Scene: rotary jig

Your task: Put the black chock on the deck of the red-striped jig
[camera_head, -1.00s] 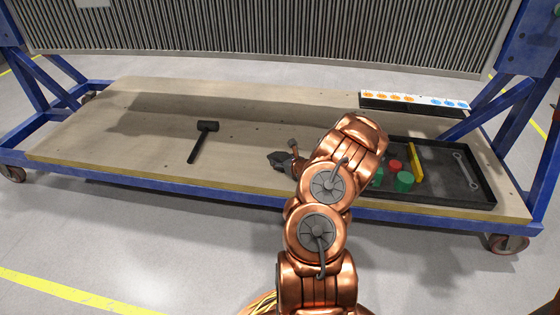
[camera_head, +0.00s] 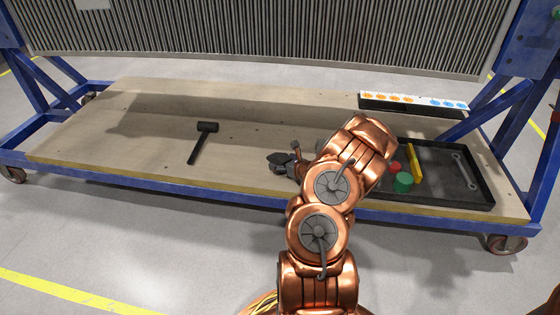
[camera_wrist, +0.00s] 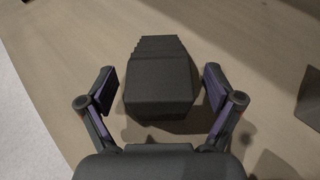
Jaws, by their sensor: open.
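The black chock (camera_wrist: 158,88) is a dark stepped block on the wooden board in the wrist view. Its ridged, narrower end points away from my gripper. My gripper (camera_wrist: 160,73) is open, with one finger on each side of the chock and a visible gap at both sides. In the head view my gripper is partly hidden by my copper arm. A dark shape (camera_head: 278,160) lies at its end, and I cannot tell there which part is chock and which is finger. I make out no red stripes on any jig in these frames.
A black mallet (camera_head: 202,142) lies left on the board (camera_head: 120,150). On the right a black tray (camera_head: 460,199) holds a green cylinder (camera_head: 403,182), a red piece (camera_head: 395,167), a yellow bar (camera_head: 414,161) and a wrench (camera_head: 465,171). A strip with coloured dots (camera_head: 413,102) stands behind.

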